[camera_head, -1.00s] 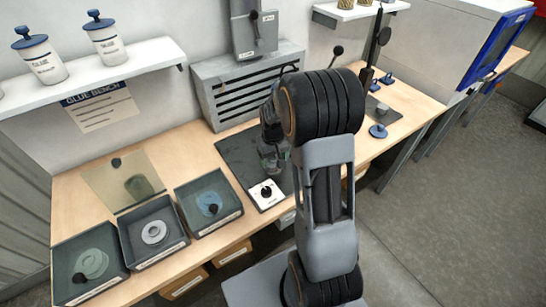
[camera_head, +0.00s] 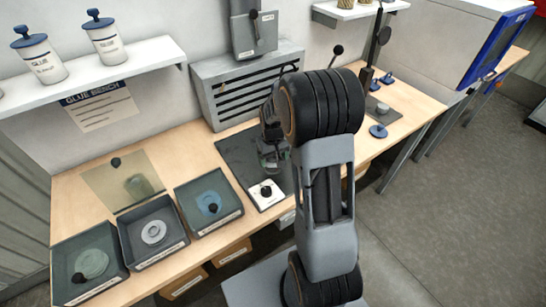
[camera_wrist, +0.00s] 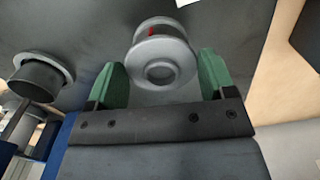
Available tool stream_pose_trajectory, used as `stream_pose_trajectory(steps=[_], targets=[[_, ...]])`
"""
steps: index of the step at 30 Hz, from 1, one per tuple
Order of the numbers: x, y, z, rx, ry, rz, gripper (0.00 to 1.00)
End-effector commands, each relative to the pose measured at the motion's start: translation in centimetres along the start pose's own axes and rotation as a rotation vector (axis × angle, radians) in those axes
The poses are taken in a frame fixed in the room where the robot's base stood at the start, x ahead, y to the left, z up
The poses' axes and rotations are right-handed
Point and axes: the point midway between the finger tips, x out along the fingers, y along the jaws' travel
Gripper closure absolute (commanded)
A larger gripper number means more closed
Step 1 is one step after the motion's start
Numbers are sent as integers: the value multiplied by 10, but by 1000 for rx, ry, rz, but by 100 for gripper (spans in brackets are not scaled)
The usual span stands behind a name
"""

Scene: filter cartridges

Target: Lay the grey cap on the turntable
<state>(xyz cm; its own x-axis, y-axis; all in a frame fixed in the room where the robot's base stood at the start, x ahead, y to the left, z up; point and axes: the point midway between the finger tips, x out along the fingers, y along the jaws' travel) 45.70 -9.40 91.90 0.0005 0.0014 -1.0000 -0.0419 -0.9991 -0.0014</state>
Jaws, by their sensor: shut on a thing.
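My gripper (camera_wrist: 163,75) has green fingers, shut on the grey cap (camera_wrist: 160,73), a round flanged piece with a central hole. A small red mark shows near its upper rim. In the head view my gripper (camera_head: 272,160) hangs over the dark mat (camera_head: 236,150) on the bench, partly hidden by my arm. In the wrist view a grey flanged piece with a dark round body (camera_wrist: 40,78) stands to the left, apart from the cap. I cannot tell whether it is the turntable. Whether the cap touches anything below is unclear.
A white panel with a black knob (camera_head: 265,195) sits at the mat's front. Three dark trays (camera_head: 158,254) holding round parts stand at the left. A slotted grey box (camera_head: 222,90) stands behind the mat. Blue knobbed parts (camera_head: 378,131) lie to the right.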

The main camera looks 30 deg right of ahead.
Motion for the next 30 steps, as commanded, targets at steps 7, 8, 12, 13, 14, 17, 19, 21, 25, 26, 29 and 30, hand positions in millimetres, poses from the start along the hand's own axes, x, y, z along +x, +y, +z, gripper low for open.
stream_pose_trajectory(steps=[7, 8, 12, 13, 14, 17, 19, 21, 25, 26, 29, 30], targets=[[5, 0, 0, 0, 0, 0, 46], [5, 0, 0, 0, 0, 0, 46], [7, 0, 0, 0, 0, 0, 46], [8, 0, 0, 0, 0, 0, 46], [8, 0, 0, 0, 0, 0, 46], [8, 0, 0, 0, 0, 0, 20], [8, 0, 0, 0, 0, 0, 13], [8, 0, 0, 0, 0, 0, 6], [8, 0, 0, 0, 0, 0, 0], [8, 0, 0, 0, 0, 0, 0], [8, 0, 0, 0, 0, 0, 0], [7, 0, 0, 0, 0, 0, 0]])
